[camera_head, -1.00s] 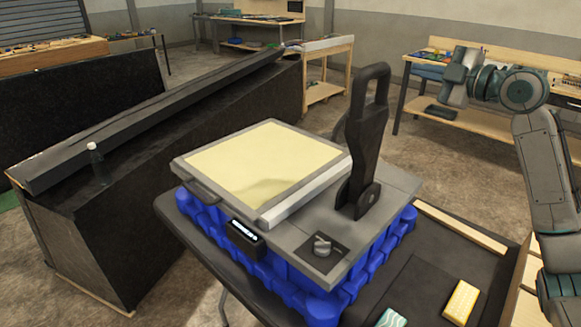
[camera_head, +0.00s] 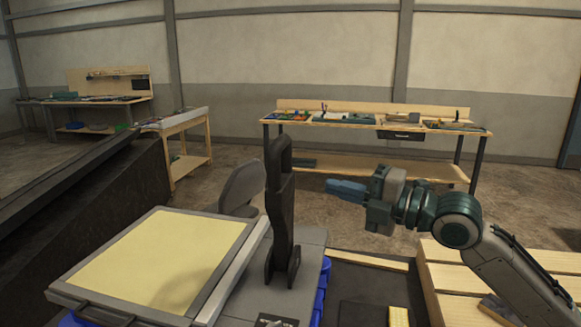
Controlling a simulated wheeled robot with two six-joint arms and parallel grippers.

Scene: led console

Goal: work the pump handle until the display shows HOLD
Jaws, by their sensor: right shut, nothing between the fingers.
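The black pump handle (camera_head: 280,200) stands upright on the grey console top (camera_head: 262,297), with a slot in its upper end. My right gripper (camera_head: 332,187) is to the right of the handle, at about mid-height, its fingers pointing left. It is shut and empty, and a gap shows between it and the handle. A pale yellow panel (camera_head: 160,262) in a grey frame lies left of the handle. The display is out of view below the frame, so its text cannot be read. My left gripper is not in view.
A dark grey rounded plate (camera_head: 243,188) stands behind the handle. A yellow block (camera_head: 399,316) lies at the bottom right, near wooden slats (camera_head: 440,272). Workbenches (camera_head: 375,128) line the far wall. A long black block (camera_head: 75,215) is on the left.

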